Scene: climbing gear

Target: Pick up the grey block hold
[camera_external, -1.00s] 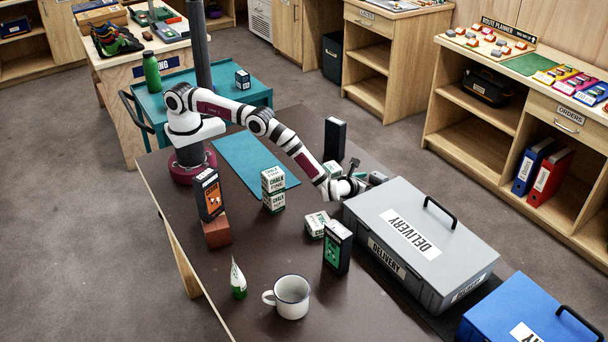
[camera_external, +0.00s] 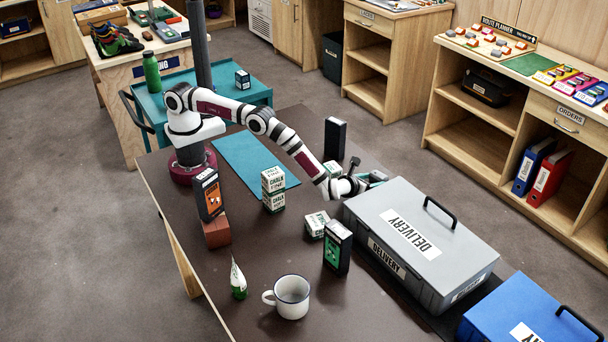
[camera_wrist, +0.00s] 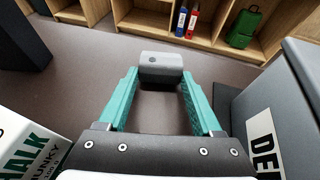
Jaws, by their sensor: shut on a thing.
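The grey block hold (camera_wrist: 161,68) is a small rounded block with a dark hole in its face. In the wrist view it sits between the tips of the two teal fingers of my gripper (camera_wrist: 160,88), which is shut on it. In the outside view my gripper (camera_external: 374,178) is behind the grey delivery box, near its far left corner. The hold is hard to make out there. I cannot tell whether the hold touches the table.
The grey delivery box (camera_external: 458,251) stands close on the gripper's right. Chalk boxes (camera_external: 315,223) and a black-green box (camera_external: 337,247) stand in front of it. A tall black box (camera_external: 335,138) stands behind. A white mug (camera_external: 291,296) is at the table's front.

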